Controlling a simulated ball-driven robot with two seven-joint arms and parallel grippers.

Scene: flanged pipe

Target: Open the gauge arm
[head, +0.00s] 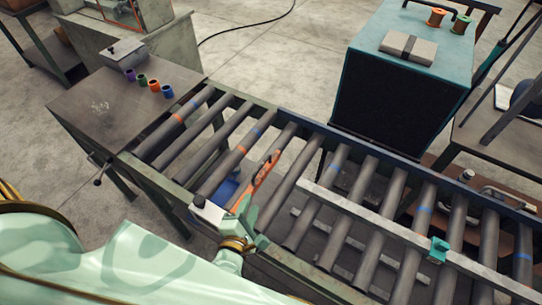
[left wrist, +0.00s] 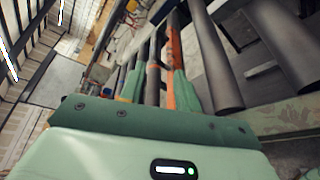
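The gauge arm, an orange bar with dark parts (head: 264,178), lies along the rollers in the middle of the conveyor in the head view. Its near end runs down to my left gripper (head: 246,215). In the left wrist view the orange bar (left wrist: 175,50) runs up from the fingers. My left gripper (left wrist: 157,88) has its two green fingers apart, with a dark roller and an orange strip showing between them. The orange bar passes close to the right-hand finger; I cannot tell whether they touch. My right gripper is not in view.
A white-topped block (head: 208,214) stands at the conveyor's near rail, beside the left gripper. A pale rail (head: 385,230) with a teal clamp (head: 438,250) crosses the right-hand rollers. A side table (head: 120,100) holds several coloured spools and a grey box. A teal cabinet (head: 400,85) stands behind.

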